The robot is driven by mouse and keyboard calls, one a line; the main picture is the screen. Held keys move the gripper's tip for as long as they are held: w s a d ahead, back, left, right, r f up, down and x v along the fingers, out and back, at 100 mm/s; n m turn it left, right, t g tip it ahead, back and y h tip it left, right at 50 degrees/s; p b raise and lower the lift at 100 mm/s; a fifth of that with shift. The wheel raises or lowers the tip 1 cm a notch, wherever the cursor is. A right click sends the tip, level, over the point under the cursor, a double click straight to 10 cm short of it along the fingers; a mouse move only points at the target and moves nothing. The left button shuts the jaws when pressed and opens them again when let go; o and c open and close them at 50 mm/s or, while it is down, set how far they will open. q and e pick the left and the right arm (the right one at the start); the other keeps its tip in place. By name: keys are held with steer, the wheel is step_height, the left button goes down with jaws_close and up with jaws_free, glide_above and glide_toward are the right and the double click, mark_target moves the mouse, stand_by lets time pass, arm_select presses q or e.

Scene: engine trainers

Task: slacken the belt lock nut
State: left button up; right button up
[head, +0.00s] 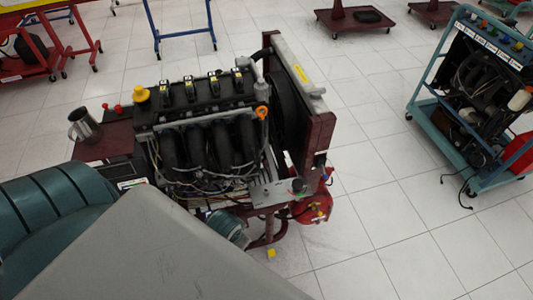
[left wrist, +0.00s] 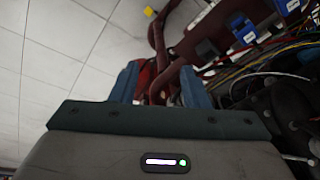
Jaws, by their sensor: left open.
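The engine trainer (head: 205,140) stands in the middle of the head view, with black intake pipes on top and its radiator on the right. I cannot make out the belt lock nut in either view; the belt side is not clearly visible. My left gripper (left wrist: 160,82) shows in the left wrist view with its two blue fingers apart. Dark red frame tubes (left wrist: 185,45) pass beyond and between the fingers, and I see nothing gripped. In the head view my left arm covers the lower left, and its fingers are hidden there. My right gripper is in neither view.
A metal jug (head: 83,125) stands on the trainer's dark red side shelf. Blue connectors (left wrist: 242,30) and loose cables (left wrist: 265,62) lie right of the fingers. A red round part (head: 312,208) sits low on the trainer. Another trainer (head: 475,95) stands right; tiled floor between is clear.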

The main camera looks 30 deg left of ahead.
arm_select(q)
steer(key=w+r+m, duration=0.2)
steer(key=w+r, duration=0.2)
steer(key=r, duration=0.4)
steer(key=m+g+p, duration=0.1)
steer(key=m+g, duration=0.2)
steer(key=m, duration=0.2)
glide_toward(266, 190)
steer(key=shift+h, duration=0.4)
steer(key=f, duration=0.3)
steer(key=f+p, duration=0.1)
steer(key=f, duration=0.1)
steer(key=f+p, duration=0.1)
steer(key=f, duration=0.2)
steer(key=shift+s+a+f, duration=0.15)
steer(key=shift+a+f, duration=0.15)
steer(key=shift+f, duration=0.05)
jaws_close()
